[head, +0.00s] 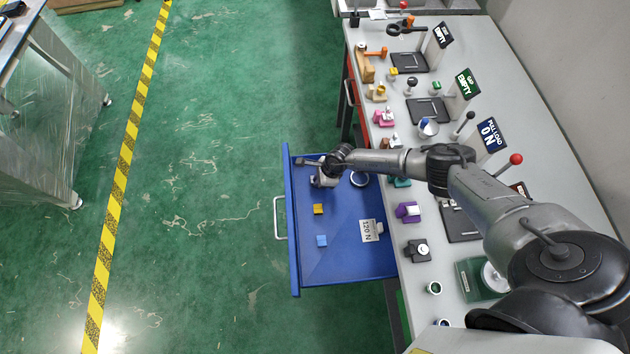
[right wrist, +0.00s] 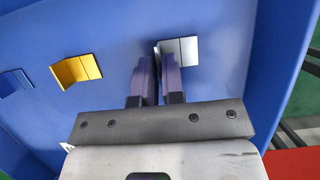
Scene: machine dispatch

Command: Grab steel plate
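The steel plate (right wrist: 182,50) is a small bent silver piece on the blue drawer's floor, in the right wrist view. My right gripper (right wrist: 157,62) points down at it, its two dark fingers close together with a narrow gap. The right finger covers part of the plate, and a thin silver strip shows in the gap. I cannot tell whether the fingers press on it. In the head view my right gripper (head: 324,178) is low over the drawer's far left corner and hides the plate. My left gripper is not in view.
Several fixtures stand along the grey bench (head: 530,100) at right. Green floor left of the drawer is clear.

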